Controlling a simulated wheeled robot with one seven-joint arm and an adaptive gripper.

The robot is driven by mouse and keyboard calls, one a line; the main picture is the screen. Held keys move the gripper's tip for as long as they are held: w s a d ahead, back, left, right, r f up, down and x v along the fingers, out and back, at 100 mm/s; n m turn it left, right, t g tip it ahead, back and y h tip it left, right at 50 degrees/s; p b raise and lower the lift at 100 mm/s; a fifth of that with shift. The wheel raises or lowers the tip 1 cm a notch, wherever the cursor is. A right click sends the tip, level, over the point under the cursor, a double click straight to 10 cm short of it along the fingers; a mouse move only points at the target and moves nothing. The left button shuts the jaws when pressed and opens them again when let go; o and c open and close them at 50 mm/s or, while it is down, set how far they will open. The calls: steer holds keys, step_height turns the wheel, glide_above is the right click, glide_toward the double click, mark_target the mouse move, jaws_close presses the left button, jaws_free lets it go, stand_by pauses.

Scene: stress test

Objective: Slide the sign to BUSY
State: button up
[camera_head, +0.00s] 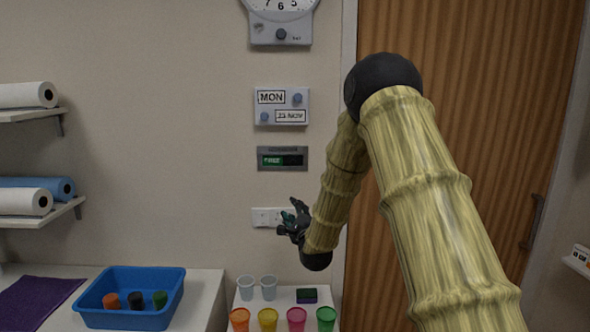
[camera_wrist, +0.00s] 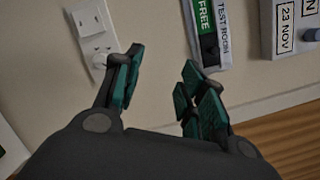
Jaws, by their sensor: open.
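The sign (camera_head: 282,159) is a small grey wall plate with a green FREE panel on its left and a black part on its right. In the wrist view the sign (camera_wrist: 207,30) shows FREE in green beside a white TEST ROOM strip, partly cut off at the top. My gripper (camera_head: 291,216) is in front of the wall, below the sign, near the socket. In the wrist view my gripper (camera_wrist: 157,82) has its two teal-padded fingers apart with nothing between them. The sign lies beyond the right finger, not touching it as far as I can see.
A white wall socket (camera_wrist: 97,35) is beyond the left finger. A date panel (camera_head: 282,106) and a clock (camera_head: 281,20) are above the sign. Below are several cups (camera_head: 268,319), a dark sponge-like block (camera_head: 307,296) and a blue tray (camera_head: 134,318). A wooden door (camera_head: 470,110) stands right.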

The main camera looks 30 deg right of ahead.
mark_target(294, 164)
steer(key=d+r+m+t+h+p, duration=0.1)
steer(key=d+r+m+t, duration=0.2)
steer(key=r, duration=0.6)
steer(key=shift+g, duration=0.7)
steer(key=p+x, duration=0.4)
steer(key=x, duration=0.5)
steer(key=shift+w+d, duration=0.15)
steer(key=shift+d, duration=0.1)
steer(key=shift+p+x, duration=0.45)
steer(key=shift+x, duration=0.6)
steer(key=shift+f, duration=0.1)
jaws_close()
